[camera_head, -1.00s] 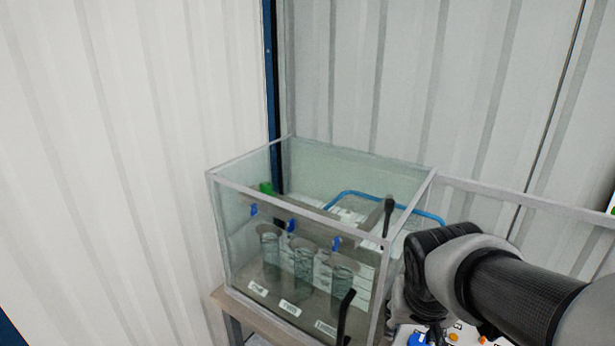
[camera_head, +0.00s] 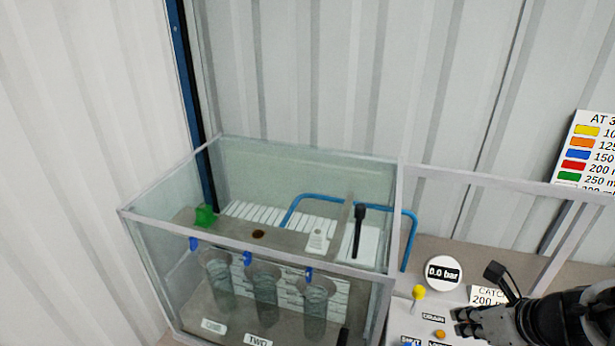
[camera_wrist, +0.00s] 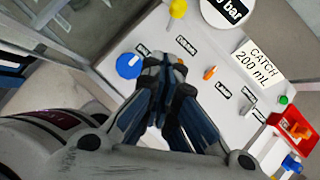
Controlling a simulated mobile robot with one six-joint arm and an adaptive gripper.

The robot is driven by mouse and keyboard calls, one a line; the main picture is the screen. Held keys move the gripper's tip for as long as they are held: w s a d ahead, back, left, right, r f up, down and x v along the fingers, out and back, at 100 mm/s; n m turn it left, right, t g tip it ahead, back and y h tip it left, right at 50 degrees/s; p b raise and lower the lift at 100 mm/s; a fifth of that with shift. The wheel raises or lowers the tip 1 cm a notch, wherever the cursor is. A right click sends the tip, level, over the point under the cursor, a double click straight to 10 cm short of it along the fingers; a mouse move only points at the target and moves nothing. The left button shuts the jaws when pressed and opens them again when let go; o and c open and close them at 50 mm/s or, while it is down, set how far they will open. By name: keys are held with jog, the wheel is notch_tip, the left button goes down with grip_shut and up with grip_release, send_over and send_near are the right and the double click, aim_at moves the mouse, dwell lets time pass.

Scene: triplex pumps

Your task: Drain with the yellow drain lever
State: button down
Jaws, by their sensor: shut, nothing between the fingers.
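The yellow drain lever (camera_head: 418,293) stands on the white panel (camera_head: 405,318), behind and left of the DRAIN label (camera_head: 433,317). The lever's yellow knob also shows at the top of the wrist view (camera_wrist: 177,10). My gripper (camera_head: 458,322) is at the lower right of the head view, right of the lever and apart from it. In the wrist view the gripper's dark fingertips (camera_wrist: 164,62) are together with nothing between them, over the panel beside a blue round knob (camera_wrist: 129,66). The lever lies beyond the fingertips there.
A round gauge (camera_head: 443,272) reads 0.0 bar behind the lever. A glass tank (camera_head: 257,245) holding several cylinders stands left of the panel. A small orange control (camera_wrist: 209,72) and a red block (camera_wrist: 290,130) lie right of the fingers. A CATCH 200 mL card (camera_wrist: 257,66) is nearby.

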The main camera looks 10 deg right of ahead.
jog(key=m, duration=0.1)
jog(key=b, duration=0.6)
send_near(416, 301)
jog(key=s+f, duration=0.3)
jog(key=f, duration=0.1)
jog(key=shift+a, duration=0.2)
jog(key=w, duration=0.2)
jog(key=shift+w+d, duration=0.1)
jog(key=shift+w, duration=0.95)
jog(key=shift+d, duration=0.1)
jog(key=shift+w+d+r+p, duration=0.15)
jog(key=shift+w+d+p, duration=0.15)
jog(key=shift+w+p, duration=0.2)
jog(key=shift+w+d+r+p, duration=0.1)
jog(key=shift+w+d+p, duration=0.25)
jog(key=shift+w, duration=0.15)
